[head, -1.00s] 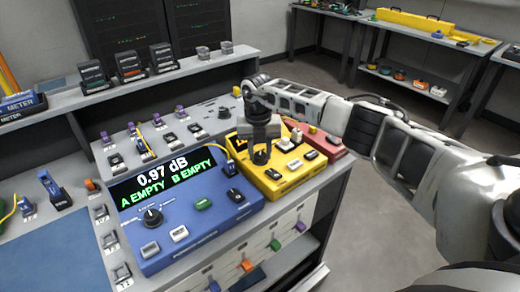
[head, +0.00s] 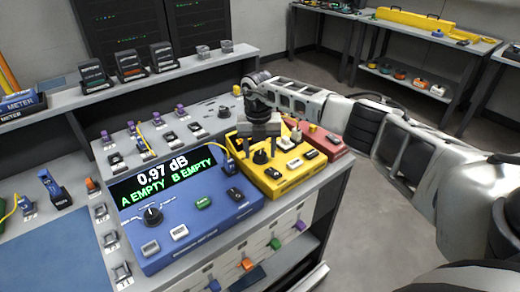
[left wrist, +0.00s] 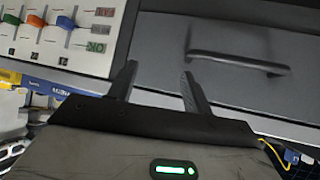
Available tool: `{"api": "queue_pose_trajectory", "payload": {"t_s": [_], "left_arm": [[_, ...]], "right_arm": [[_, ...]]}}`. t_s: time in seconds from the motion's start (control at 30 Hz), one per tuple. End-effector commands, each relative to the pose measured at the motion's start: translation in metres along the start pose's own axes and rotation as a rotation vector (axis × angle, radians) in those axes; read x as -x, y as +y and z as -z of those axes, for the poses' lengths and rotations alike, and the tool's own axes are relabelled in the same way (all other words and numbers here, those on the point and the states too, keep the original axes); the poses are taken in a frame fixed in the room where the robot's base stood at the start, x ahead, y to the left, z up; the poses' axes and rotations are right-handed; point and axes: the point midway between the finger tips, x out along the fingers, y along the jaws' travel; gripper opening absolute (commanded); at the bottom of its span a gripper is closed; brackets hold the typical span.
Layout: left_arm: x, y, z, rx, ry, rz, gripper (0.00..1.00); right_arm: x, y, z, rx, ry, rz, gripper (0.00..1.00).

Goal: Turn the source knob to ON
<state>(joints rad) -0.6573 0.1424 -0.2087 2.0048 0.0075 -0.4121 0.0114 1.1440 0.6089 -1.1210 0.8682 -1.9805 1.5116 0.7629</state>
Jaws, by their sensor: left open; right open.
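The yellow box (head: 290,184) stands on the bench, with a black knob (head: 260,157) on its top at the left and several small switches to the right. I take this as the source; the knob's setting is too small to read. My right gripper (head: 259,143) is open, pointing down just above and behind the knob, and looks clear of it. My left gripper (left wrist: 158,82) is open and empty in the left wrist view, facing a grey drawer front with a handle (left wrist: 238,63); it is not in the head view.
A blue meter (head: 190,222) reading "0.97 dB, A EMPTY B EMPTY" stands left of the yellow box and has its own dial (head: 153,214). A red box (head: 322,141) is on the right. Small connectors line the bench behind. Coloured sliders (left wrist: 65,22) show in the left wrist view.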

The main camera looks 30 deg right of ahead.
Motion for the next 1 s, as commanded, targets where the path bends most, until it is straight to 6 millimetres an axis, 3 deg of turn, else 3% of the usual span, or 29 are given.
{"api": "queue_pose_trajectory", "payload": {"t_s": [0.17, 0.6, 0.8, 1.0], "left_arm": [[-0.001, 0.0, -0.003, 0.0, -0.003, -0.001, 0.5], [-0.005, 0.002, -0.006, 0.001, 0.005, -0.007, 0.5], [-0.005, 0.002, -0.002, 0.001, 0.014, -0.009, 0.5], [-0.005, 0.003, -0.003, 0.0, 0.011, -0.009, 0.5]], "right_arm": [[0.027, 0.0, -0.001, 0.0, -0.005, -0.003, 0.54], [0.128, 0.0, -0.001, -0.002, -0.005, -0.003, 0.54], [0.151, 0.0, -0.001, -0.002, -0.002, -0.001, 0.54], [0.157, 0.0, 0.0, -0.002, -0.002, -0.001, 0.54]]}}
